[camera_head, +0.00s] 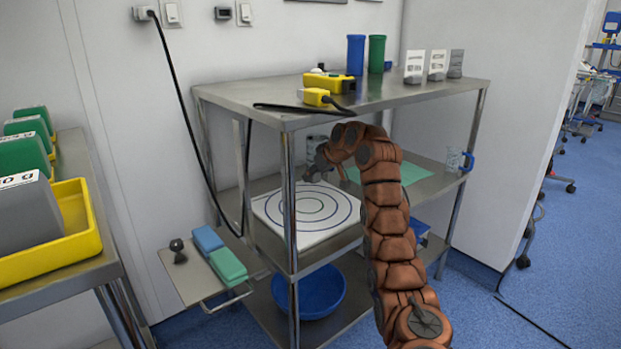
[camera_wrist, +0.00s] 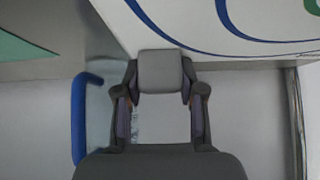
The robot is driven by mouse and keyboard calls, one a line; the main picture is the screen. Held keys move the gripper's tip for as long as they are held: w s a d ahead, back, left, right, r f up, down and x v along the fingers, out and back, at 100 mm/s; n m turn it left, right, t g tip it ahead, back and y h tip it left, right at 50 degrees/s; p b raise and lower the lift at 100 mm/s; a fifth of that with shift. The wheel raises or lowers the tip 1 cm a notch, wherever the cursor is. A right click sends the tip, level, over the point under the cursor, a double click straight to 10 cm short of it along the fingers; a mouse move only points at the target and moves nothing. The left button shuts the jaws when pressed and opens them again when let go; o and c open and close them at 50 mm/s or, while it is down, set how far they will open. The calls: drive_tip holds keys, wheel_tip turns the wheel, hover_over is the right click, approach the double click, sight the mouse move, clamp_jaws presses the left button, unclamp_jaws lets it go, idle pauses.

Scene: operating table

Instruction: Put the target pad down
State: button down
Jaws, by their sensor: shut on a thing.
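The target pad (camera_head: 275,207) is a white square board with concentric dark rings, at the left part of the rack's middle shelf (camera_head: 440,182). My gripper (camera_head: 318,168) is at the pad's back corner. In the wrist view the pad (camera_wrist: 190,15) fills the upper right, with blue and green curves, and my gripper (camera_wrist: 161,75) is shut at its corner. The fingers hide the exact contact. Whether the pad touches the shelf or is slightly raised, I cannot tell.
A mug with a blue handle (camera_wrist: 80,118) stands close by my gripper. Another mug (camera_head: 455,160) stands at the shelf's right end. A green sheet (camera_head: 412,173) lies right of my arm. The upper shelf (camera_head: 300,118) lies above; a rack post (camera_head: 289,205) stands in front.

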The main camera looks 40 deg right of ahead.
drive_tip(key=c, duration=0.7)
unclamp_jaws()
drive_tip(key=shift+a, duration=0.1)
